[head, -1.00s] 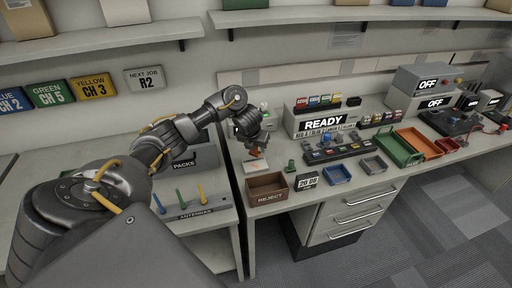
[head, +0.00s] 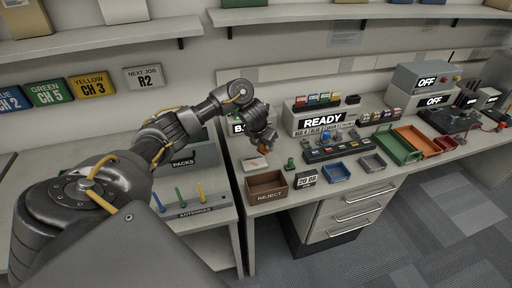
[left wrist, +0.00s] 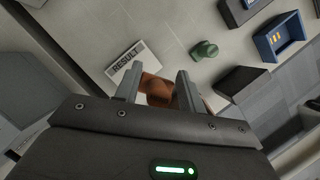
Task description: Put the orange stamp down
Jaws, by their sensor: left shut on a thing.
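My left gripper (head: 266,141) hangs over the near bench, just right of and above the white result card (head: 250,166). It is shut on the orange stamp (head: 263,149). In the left wrist view the stamp (left wrist: 157,88) sits between the two fingers (left wrist: 158,92), with the card (left wrist: 128,62) marked RESULT just beyond it. An orange mark shows on the card in the head view. The stamp appears held above the bench; its lower end is hard to make out. A green stamp (head: 291,165) stands on the bench to the right and shows in the wrist view (left wrist: 204,50). My right gripper is out of view.
A brown REJECT bin (head: 266,196) stands in front of the card. A small number display (head: 306,179) and blue tray (head: 336,174) are to its right. The READY machine (head: 325,121) stands behind. Bare bench shows around the green stamp.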

